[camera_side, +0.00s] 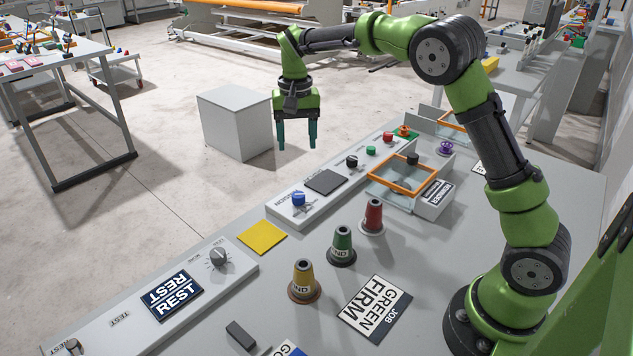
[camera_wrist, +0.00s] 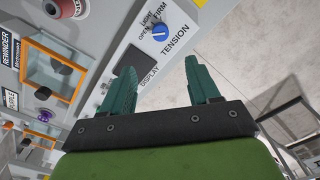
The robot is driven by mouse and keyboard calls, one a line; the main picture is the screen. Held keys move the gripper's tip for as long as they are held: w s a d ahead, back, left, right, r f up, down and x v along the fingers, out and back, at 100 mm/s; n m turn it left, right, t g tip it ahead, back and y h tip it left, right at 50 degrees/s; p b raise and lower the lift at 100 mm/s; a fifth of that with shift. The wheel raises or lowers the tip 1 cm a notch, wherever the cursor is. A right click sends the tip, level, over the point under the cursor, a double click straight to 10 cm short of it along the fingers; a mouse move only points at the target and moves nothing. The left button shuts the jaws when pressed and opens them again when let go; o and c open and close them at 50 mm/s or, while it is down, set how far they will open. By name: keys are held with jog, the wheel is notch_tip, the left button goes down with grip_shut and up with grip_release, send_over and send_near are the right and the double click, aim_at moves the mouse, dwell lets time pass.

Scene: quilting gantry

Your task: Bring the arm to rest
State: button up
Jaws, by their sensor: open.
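My gripper (camera_side: 297,143) is open and empty, hanging with its fingers down in the side view, high up and apart from anything below. In the wrist view its two teal fingers (camera_wrist: 162,88) are spread, with nothing between them. My green and black arm reaches over from its base at the right of the bench. A dark blue plate (camera_side: 173,294) lettered REST lies on the grey panel at the lower left. In the wrist view the blue tension knob (camera_wrist: 160,32) and a dark display square (camera_wrist: 133,60) lie beyond the fingers.
Yellow (camera_side: 304,281), green (camera_side: 342,245) and red (camera_side: 373,216) cones stand on the bench. An orange-framed clear box (camera_side: 402,173) is behind them. A yellow square (camera_side: 262,237) and a GREEN FIRM card (camera_side: 376,308) lie flat. A grey block (camera_side: 236,124) stands on the open floor.

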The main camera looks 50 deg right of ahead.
jog(key=s+a+r+n+t+y, duration=0.1)
jog(key=s+a+r+n+t, duration=0.1)
jog(key=s, duration=1.1)
jog(key=s+a+r+n+t+y, duration=0.1)
jog(key=s+a+r+t, duration=0.3)
jog(key=s, duration=0.9)
jog(key=shift+a+r+n+t, duration=0.15)
jog(key=shift+a+n+t, duration=0.05)
jog(key=shift+n+t, duration=0.35)
